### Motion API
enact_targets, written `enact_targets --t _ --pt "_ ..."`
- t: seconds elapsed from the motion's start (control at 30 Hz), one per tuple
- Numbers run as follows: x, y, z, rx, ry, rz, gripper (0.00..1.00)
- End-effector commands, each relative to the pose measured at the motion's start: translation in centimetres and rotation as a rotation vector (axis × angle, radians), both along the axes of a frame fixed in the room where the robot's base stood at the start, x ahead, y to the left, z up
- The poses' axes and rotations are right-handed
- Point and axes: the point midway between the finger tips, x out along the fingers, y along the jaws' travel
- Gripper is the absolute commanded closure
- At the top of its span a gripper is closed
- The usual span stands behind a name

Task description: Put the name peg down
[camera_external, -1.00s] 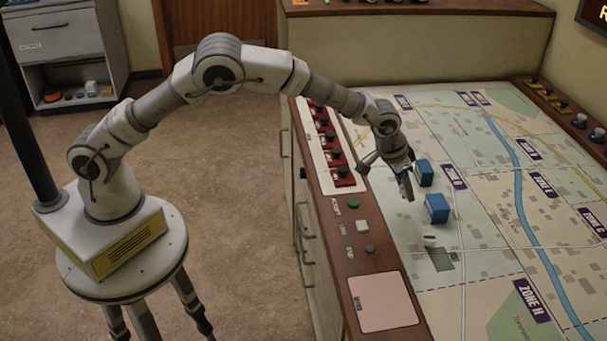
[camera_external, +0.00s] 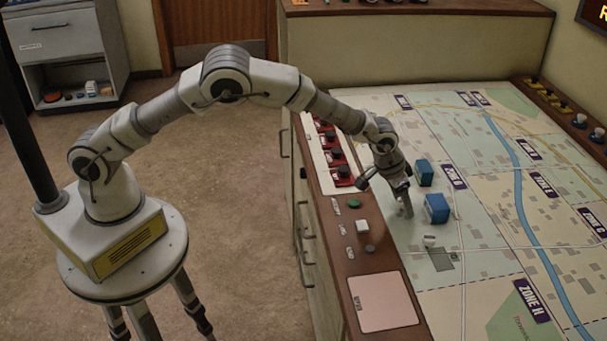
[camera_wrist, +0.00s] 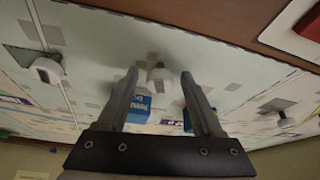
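My gripper (camera_external: 404,207) is low over the map, left of the two blue blocks. In the wrist view my gripper (camera_wrist: 160,75) has its fingers spread wide. A small white peg (camera_wrist: 158,76) lies between the fingertips in that view, with a gap on each side. Another white peg (camera_wrist: 47,71) is at the left, likely the one in front of my gripper in the external view (camera_external: 430,240). A third pale peg (camera_wrist: 283,119) is at the right. No lettering is readable on them, so I cannot tell which is the name peg.
A near blue block (camera_external: 437,208) and a farther blue block (camera_external: 424,173) stand just right of my gripper. The wooden console edge (camera_external: 340,240) with red switches (camera_external: 342,177) runs along the left. The map (camera_external: 480,290) is clear towards the front.

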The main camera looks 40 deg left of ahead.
Motion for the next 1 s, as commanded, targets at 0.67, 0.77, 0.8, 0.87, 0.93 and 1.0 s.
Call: enact_targets --t 0.67,0.77,0.8,0.87,0.93,1.0 --pt "-2.2 1.4 7.0 -0.004 -0.002 -0.002 0.33" --pt "-2.8 1.9 8.6 -0.003 -0.001 -0.001 0.33" --pt "-3.0 2.0 9.3 -0.003 -0.001 -0.001 0.33" --pt "-3.3 2.2 10.0 -0.001 -0.001 -0.001 0.33" --pt "-3.5 2.4 10.7 -0.001 -0.001 -0.001 0.33" --pt "-3.7 2.5 11.1 0.000 0.000 -0.001 0.26"
